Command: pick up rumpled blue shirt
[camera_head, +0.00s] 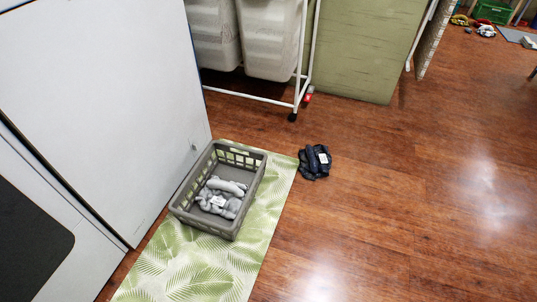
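A rumpled dark blue cloth, which looks like the blue shirt (313,163), lies bunched on the wooden floor just right of the green leaf-pattern mat. It has a small whitish patch on it. Neither of my grippers shows in the head view, so nothing is seen near the shirt.
A grey basket (218,228) with grey cloth (220,197) inside stands on the leaf-pattern mat (262,240). A white cabinet (110,90) is at left. A wheeled hamper rack (298,85) stands behind. The wooden floor (400,200) at right is clear.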

